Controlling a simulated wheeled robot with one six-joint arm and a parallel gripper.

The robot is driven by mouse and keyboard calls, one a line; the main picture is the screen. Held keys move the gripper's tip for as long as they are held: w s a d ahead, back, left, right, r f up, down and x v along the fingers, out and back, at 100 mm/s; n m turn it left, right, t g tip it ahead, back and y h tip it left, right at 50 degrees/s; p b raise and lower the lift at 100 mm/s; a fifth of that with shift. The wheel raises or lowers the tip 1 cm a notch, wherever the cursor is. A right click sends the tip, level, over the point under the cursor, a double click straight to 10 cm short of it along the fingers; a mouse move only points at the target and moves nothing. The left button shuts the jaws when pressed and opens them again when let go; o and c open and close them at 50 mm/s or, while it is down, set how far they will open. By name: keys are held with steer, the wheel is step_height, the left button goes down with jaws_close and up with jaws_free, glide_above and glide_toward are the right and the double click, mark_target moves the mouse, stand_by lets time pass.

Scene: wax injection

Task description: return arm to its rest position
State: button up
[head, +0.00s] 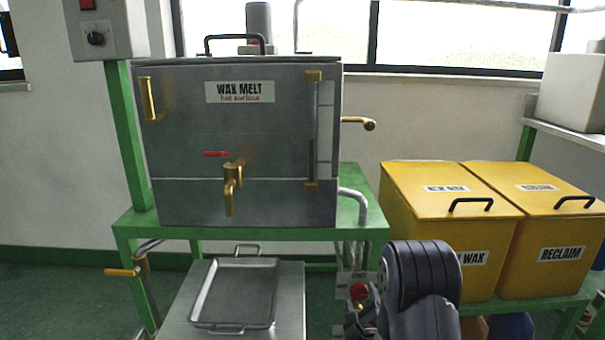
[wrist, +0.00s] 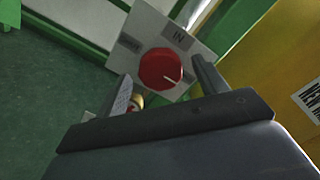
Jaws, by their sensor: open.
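My gripper (wrist: 161,68) is open in the wrist view, with one finger on each side of the picture's middle. A red round knob (wrist: 160,66) with a white mark sits on a grey plate (wrist: 180,40) labelled "IN", and it shows between the fingertips. I cannot tell whether the fingers reach around it or stop short. Nothing is held. In the head view my dark arm is bent low at the bottom, right of centre, and hides the gripper. A red knob (head: 358,292) shows just left of the arm.
A grey "WAX MELT" tank (head: 270,125), marked as a hot surface, stands on a green frame (head: 250,233). An empty metal tray (head: 235,292) lies below its brass tap (head: 232,180). Yellow lidded bins (head: 440,235) stand at right, close to my arm.

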steer(key=shift+w, duration=1.25)
steer(key=n, duration=0.9)
steer(key=shift+s+f+n, duration=0.1)
steer(key=shift+n, duration=0.2)
steer(key=n, duration=1.3)
steer(key=shift+f, duration=0.1)
